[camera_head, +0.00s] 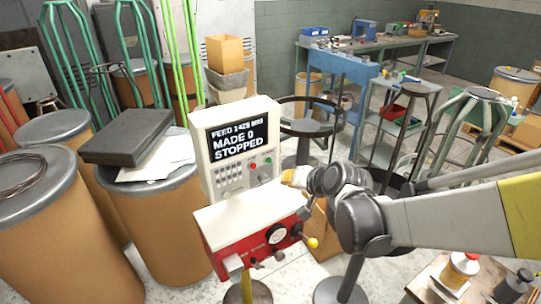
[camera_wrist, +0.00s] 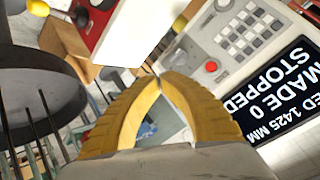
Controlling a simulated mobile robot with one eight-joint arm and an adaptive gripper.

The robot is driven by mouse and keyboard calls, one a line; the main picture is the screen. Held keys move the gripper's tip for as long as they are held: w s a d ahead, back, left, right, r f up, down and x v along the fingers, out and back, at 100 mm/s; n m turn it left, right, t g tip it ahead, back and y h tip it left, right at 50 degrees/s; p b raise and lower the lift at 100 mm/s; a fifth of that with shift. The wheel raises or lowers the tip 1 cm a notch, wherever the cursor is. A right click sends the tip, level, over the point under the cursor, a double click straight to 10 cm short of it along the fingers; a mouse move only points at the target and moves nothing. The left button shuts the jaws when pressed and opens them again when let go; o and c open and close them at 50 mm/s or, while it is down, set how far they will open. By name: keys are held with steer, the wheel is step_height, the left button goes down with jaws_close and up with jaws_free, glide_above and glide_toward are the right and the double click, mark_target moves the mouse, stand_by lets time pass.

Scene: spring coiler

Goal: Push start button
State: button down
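The spring coiler's pale control panel (camera_head: 213,178) stands upright, with a screen reading "FEED 1425 MM", "MADE 0", "STOPPED". In the head view a green button (camera_head: 268,160) and a red button (camera_head: 253,166) sit below the screen, above a dial (camera_head: 265,179). My gripper (camera_head: 288,176) is just right of the panel, its yellow fingers pointing toward it. In the wrist view my gripper (camera_wrist: 158,80) has its fingertips together with nothing between them. The red button (camera_wrist: 211,66) shows beyond the fingers, apart from them. I cannot make out the green button there.
The coiler's red front box (camera_head: 245,246) with a yellow-knobbed lever (camera_head: 313,242) lies below my gripper. Brown drums (camera_head: 60,235) crowd the left. A dark round stool (camera_head: 305,127) stands behind the arm. A small wooden table (camera_head: 430,283) is at lower right.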

mark_target(270, 167)
steer(key=shift+w+a, duration=0.6)
steer(key=shift+w, duration=0.25)
steer(key=shift+w+a, duration=0.6)
steer(key=shift+w, duration=0.3)
steer(key=shift+w+a, duration=0.6)
steer(key=shift+w, duration=0.25)
steer(key=shift+w+a, duration=0.2)
steer(key=shift+w, duration=0.15)
steer(key=shift+w+a+b, duration=0.25)
steer(key=shift+w+b, duration=0.05)
stand_by(0.4)
steer(key=shift+s+d, duration=0.5)
steer(key=shift+s, duration=0.15)
steer(key=shift+s+d, duration=0.7)
steer(key=shift+s, duration=0.35)
steer(key=shift+s+d, duration=0.7)
steer(key=shift+s, duration=0.35)
